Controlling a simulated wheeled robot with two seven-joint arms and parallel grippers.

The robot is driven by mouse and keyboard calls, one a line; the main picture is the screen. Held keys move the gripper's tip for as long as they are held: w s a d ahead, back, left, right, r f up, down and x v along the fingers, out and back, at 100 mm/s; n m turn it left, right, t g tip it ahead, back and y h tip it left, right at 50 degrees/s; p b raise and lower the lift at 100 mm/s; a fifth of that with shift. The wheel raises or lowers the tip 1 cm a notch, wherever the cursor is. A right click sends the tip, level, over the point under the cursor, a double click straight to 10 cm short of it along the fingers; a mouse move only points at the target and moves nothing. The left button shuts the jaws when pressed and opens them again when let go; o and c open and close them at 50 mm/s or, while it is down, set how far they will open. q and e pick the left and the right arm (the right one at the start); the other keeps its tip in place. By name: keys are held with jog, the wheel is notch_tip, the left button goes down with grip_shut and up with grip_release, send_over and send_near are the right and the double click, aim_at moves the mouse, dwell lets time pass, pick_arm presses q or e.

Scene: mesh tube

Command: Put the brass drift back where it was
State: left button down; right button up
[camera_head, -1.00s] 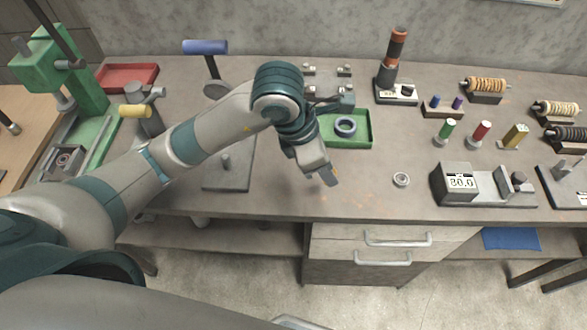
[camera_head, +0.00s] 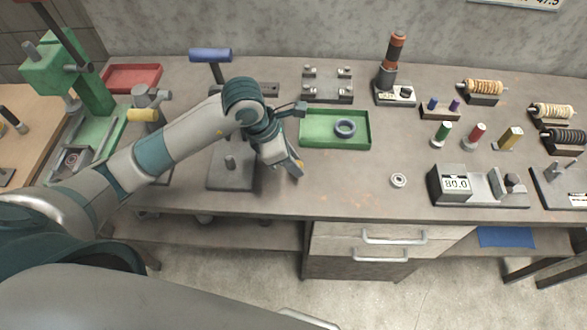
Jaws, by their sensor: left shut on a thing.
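My left gripper (camera_head: 295,170) is low over the middle of the bench, just right of the grey plate with a short post (camera_head: 232,172). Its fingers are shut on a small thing. Only a bit of yellowish, brass-coloured surface (camera_head: 300,166) shows at the fingertips, and I take it to be the brass drift; its shape is mostly hidden by the fingers. I cannot tell whether it touches the bench. My right gripper is not in view.
A green tray (camera_head: 314,138) holding a dark ring (camera_head: 345,128) lies behind the gripper. The bench front between gripper and small ring is clear.

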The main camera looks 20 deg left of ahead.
pick_arm(q)
jog(key=shift+f+p, duration=0.95)
jog(key=shift+f, duration=0.9)
jog(key=shift+f, duration=0.15)
jog(key=c, duration=1.5)
grip_release()
